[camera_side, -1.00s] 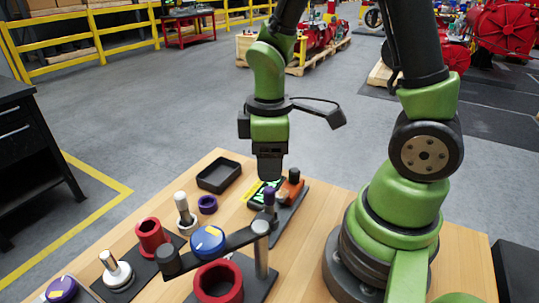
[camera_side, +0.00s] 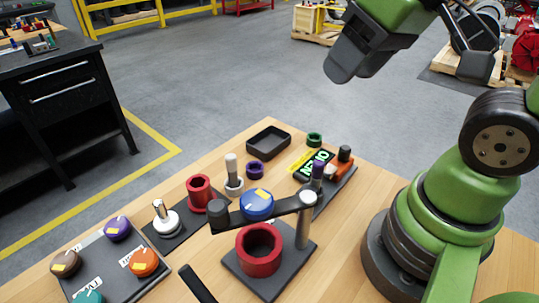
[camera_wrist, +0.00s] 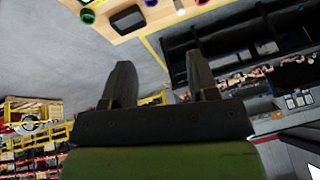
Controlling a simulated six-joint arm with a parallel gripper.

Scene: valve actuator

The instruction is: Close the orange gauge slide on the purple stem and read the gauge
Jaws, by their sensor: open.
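The orange gauge slide (camera_side: 340,166) sits with a black knob on a dark base (camera_side: 335,192) at the back right of the wooden table. The gauge's black display (camera_side: 313,166) shows bright green characters, too small to read surely. My gripper (camera_side: 342,72) is raised well above and behind the table, away from the gauge. In the wrist view its two fingers (camera_wrist: 160,82) are apart with nothing between them.
A black tray (camera_side: 269,152), a purple ring (camera_side: 254,181) and a green ring (camera_side: 315,140) are near the gauge. A dark swing arm (camera_side: 262,213) on a post passes over the front, near a red cylinder (camera_side: 259,262) and blue cap (camera_side: 256,203). A panel of coloured knobs (camera_side: 112,275) lies front left.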

